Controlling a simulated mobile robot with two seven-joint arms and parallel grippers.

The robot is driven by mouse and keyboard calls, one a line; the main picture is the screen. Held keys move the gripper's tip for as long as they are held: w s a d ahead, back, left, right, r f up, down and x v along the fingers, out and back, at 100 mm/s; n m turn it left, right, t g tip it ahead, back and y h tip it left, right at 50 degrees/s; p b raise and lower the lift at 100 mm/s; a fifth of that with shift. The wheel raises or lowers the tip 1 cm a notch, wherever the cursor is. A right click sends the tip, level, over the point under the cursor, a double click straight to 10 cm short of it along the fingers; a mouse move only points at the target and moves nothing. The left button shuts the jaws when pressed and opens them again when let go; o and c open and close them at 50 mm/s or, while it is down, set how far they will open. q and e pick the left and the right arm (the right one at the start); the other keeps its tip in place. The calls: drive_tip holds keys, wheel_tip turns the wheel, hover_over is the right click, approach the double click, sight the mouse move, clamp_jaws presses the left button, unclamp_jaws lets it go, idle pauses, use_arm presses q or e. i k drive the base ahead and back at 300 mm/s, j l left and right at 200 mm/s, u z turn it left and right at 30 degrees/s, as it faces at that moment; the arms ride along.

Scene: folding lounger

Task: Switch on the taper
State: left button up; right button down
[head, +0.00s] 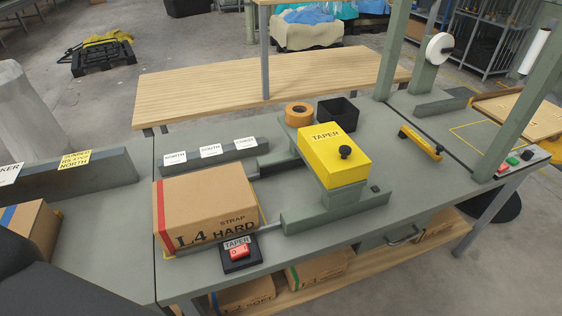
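The taper (330,152) is a yellow box marked TAPER with a black knob, on a grey-green stand in the middle of the bench. Its switch (239,253) is a red rocker on a small black box with a TAPER label, near the bench's front edge. The rocker's position is too small to tell. A cardboard carton (200,212) marked L4 HARD and STRAP lies just behind and left of the switch, left of the taper. Neither gripper is in view. A dark shape at the lower left edge may be part of my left arm.
A tape roll (299,114) and a black bin (338,112) stand behind the taper. A yellow-handled tool (421,142) lies to the right. A button panel (516,161) sits at the right end. The bench right of the switch is partly clear.

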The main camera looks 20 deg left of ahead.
sight(241, 251)
drive_tip(key=i+j+u, duration=0.25)
drive_tip(key=k+j+u, duration=0.1)
drive_tip(key=u, duration=0.35)
